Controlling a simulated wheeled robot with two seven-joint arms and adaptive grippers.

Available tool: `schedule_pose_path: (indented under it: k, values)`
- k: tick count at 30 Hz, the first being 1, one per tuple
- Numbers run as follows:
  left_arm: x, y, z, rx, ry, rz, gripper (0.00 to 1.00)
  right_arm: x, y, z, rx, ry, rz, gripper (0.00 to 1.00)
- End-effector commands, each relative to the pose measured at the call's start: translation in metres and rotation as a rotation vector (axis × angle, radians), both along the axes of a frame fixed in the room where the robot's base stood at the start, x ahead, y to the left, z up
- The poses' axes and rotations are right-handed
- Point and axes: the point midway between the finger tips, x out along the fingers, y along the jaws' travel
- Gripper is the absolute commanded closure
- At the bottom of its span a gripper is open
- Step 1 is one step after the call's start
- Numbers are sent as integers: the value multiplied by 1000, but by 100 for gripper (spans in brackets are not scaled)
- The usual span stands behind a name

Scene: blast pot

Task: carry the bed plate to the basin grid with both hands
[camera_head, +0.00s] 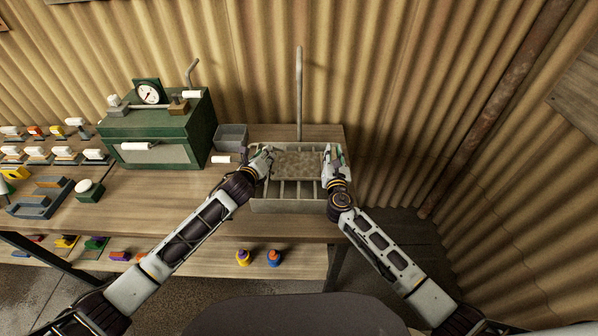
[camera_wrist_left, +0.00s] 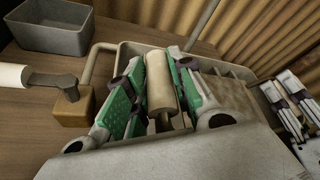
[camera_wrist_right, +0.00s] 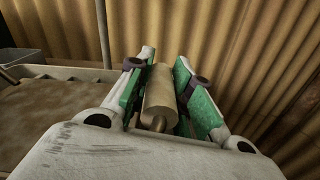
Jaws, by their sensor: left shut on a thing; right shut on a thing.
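The bed plate (camera_head: 297,162), with a brown sandy top, lies level between my two grippers over the back part of the basin grid (camera_head: 287,205). The grid is a grey basin with slats, bare at the front. My left gripper (camera_head: 264,160) is shut on the plate's left handle, a pale cylinder (camera_wrist_left: 159,85). My right gripper (camera_head: 333,164) is shut on the right handle (camera_wrist_right: 160,97). The sandy top also shows in the right wrist view (camera_wrist_right: 50,118). I cannot tell whether the plate touches the slats.
A grey bin (camera_head: 231,137) stands behind and left of the basin. A green cabinet (camera_head: 157,135) with a gauge is further left. An upright pipe (camera_head: 299,90) rises behind the basin, near the corrugated wall (camera_head: 390,80). Two bottles (camera_head: 258,258) stand on the lower shelf.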

Motion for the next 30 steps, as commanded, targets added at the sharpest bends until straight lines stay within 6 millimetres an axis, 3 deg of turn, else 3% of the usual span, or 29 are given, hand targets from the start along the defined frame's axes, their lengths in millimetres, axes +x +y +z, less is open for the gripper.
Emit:
schedule_pose_path:
  k: [11,12,17,30]
  values:
    - [3,1,3,-2,-10,2,100,2,-1,3,0,-10,-3,100]
    - [1,2,-3,2,2,4,74,0,-1,-3,-1,0,-3,76]
    - [1,1,-3,1,1,3,55,0,-1,-2,-1,-1,-2,57]
    - [-1,1,-2,0,0,0,55,0,0,-3,0,0,0,57]
